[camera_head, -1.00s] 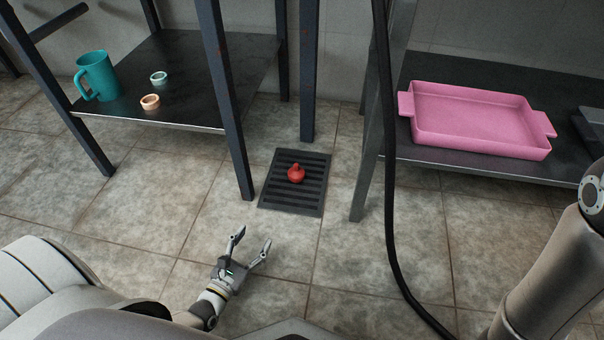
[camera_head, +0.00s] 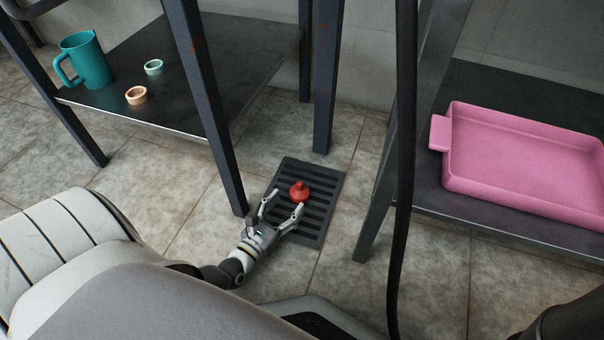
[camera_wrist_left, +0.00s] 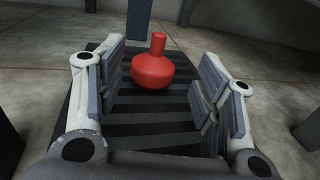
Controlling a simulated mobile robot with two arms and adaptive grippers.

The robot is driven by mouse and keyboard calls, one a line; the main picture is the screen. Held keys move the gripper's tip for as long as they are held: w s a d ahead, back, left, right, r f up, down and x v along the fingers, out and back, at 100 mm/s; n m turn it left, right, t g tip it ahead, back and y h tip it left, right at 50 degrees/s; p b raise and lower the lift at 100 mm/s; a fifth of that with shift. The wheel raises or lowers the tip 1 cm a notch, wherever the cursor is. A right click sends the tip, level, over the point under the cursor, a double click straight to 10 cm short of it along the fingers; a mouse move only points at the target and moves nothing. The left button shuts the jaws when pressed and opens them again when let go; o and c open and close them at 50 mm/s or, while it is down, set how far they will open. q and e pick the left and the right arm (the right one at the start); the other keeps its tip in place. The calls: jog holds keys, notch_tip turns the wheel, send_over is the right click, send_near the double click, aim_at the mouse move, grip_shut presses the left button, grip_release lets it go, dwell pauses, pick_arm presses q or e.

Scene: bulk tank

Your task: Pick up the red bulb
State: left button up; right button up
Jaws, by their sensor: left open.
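The red bulb (camera_head: 299,191) sits upright on a dark slotted floor grate (camera_head: 322,225), with its narrow neck up. My left gripper (camera_head: 283,203) is low over the grate, open and empty, with its fingertips pointing at the bulb. In the left wrist view the bulb (camera_wrist_left: 152,70) shows just beyond and between the two open fingers (camera_wrist_left: 158,82), a little nearer the left one. I cannot tell whether a fingertip touches it. My right gripper does not show.
A table leg (camera_head: 205,110) stands close to the left of the grate, another leg (camera_head: 327,80) behind it. A lower shelf holds a teal mug (camera_head: 86,62) and two small rings. A black hose (camera_head: 403,170) hangs at right, before a pink tray (camera_head: 520,165).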

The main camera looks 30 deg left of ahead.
aim_at(298, 188)
pick_arm(q)
jog(key=w, duration=0.2)
jog(key=shift+w+b, duration=0.3)
jog(key=shift+b, duration=0.05)
jog(key=w+b, duration=0.1)
jog(key=w, duration=0.1)
jog(key=w+b, duration=0.2)
jog(key=shift+a+r, duration=0.15)
jog(key=shift+w+r, duration=0.15)
jog(key=shift+w, duration=0.35)
jog(key=c, duration=1.1)
jog(key=shift+c, duration=0.5)
